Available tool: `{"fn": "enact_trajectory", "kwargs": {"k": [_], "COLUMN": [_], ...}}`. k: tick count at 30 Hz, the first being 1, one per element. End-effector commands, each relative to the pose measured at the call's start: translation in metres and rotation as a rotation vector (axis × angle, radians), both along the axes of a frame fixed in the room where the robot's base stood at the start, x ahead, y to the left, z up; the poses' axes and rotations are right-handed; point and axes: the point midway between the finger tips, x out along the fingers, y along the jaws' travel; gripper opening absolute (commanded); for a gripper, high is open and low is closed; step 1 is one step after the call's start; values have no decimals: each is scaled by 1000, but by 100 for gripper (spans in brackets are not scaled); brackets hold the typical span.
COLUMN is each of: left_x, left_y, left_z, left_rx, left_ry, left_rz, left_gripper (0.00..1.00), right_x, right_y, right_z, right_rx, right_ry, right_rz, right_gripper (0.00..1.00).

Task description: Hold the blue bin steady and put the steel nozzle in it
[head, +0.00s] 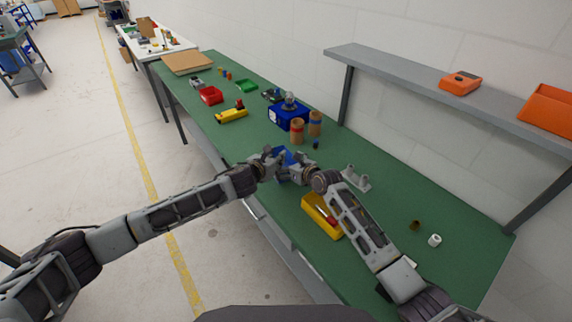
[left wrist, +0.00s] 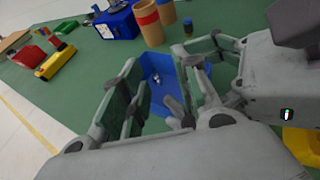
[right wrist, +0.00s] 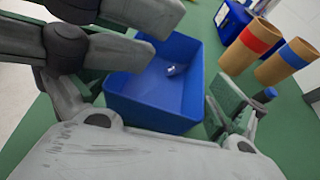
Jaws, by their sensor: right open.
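The blue bin (right wrist: 138,99) stands on the green bench, partly hidden by my grippers in the head view (head: 286,156). A small silver piece, seemingly the steel nozzle (right wrist: 174,70), lies on the bin floor, apart from any fingers; it also shows in the left wrist view (left wrist: 156,78). My left gripper (left wrist: 163,80) is open, its fingers spread at the bin's near side; contact with the bin cannot be told. My right gripper (right wrist: 150,95) is open and empty beside the bin, close to the left gripper.
Two cardboard tubes (head: 297,130) and a larger blue box (head: 283,117) stand behind the bin. A yellow bin (head: 318,218) is nearer, by my right arm. A grey bracket (head: 356,178) lies to the right. A shelf (head: 430,90) runs along the wall.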

Motion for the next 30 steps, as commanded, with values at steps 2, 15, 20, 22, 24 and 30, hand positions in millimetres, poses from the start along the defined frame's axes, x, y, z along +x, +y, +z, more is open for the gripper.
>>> {"fn": "enact_trajectory", "kwargs": {"k": [2,15,20,22,24,30], "left_x": [-10,-7,-5,-5,-5,-4], "left_y": [-10,-5,-4,-3,-3,-2], "left_z": [-2,-2,-2,-2,-2,-2], "left_rx": [-11,-3,-1,-1,0,1], "left_ry": [9,6,5,5,4,4], "left_rz": [-22,-12,-10,-9,-8,-6], "left_gripper": [40,40,40,40,40,40], "right_x": [8,-16,-26,-31,-35,-48], "right_y": [-23,-31,-31,-32,-33,-36], "right_z": [-2,8,15,17,21,28], "right_rx": [-12,-8,-2,-2,1,6], "right_ry": [-1,0,-2,-2,-4,-6], "right_rz": [-33,-22,-15,-12,-10,-4], "right_gripper": [100,100,100,100,100,100]}}
